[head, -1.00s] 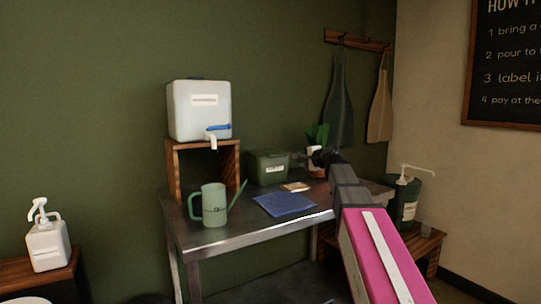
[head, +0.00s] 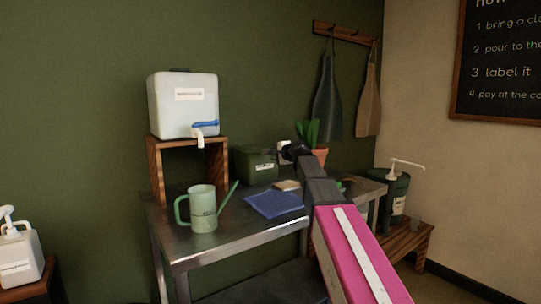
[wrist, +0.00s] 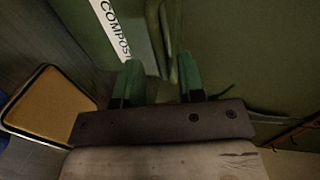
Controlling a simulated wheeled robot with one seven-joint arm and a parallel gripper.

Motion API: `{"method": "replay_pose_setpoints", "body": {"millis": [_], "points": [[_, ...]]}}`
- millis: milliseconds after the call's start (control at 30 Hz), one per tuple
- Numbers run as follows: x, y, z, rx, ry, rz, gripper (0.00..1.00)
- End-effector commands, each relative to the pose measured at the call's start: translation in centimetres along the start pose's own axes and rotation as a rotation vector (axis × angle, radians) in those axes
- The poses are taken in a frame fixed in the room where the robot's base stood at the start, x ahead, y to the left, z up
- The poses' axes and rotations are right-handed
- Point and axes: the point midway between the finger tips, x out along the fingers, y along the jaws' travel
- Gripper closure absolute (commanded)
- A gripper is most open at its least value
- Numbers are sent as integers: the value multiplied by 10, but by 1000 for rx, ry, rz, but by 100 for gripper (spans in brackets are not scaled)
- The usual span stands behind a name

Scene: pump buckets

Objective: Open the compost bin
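The compost bin (head: 258,166) is a dark green box with a white label, standing at the back of the metal table, against the wall. Its lid looks closed in the head view. The wrist view shows its green surface and the "COMPOST" label (wrist: 113,28) very close, with a narrow green strip beside the label. My gripper (wrist: 160,80) has its two green fingers apart, pointing at the bin. I cannot tell whether they touch it. In the head view my gripper (head: 287,151) is at the bin's right end, its fingers too small to make out.
On the table (head: 235,240) stand a green watering can (head: 203,210), a blue cloth (head: 273,204), a tan block (head: 287,185) and a potted plant (head: 318,156). A white dispenser (head: 183,106) stands on a wooden stand (head: 155,165) left of the bin.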

Motion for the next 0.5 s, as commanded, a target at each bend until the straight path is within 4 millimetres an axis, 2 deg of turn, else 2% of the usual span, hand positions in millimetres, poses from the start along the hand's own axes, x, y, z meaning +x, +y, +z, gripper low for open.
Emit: {"method": "replay_pose_setpoints", "body": {"millis": [33, 200, 500], "points": [[12, -1, -1, 0, -1, 1, 64], [31, -1, -1, 0, 0, 0, 64], [34, 0, 0, 0, 0, 0, 64]]}}
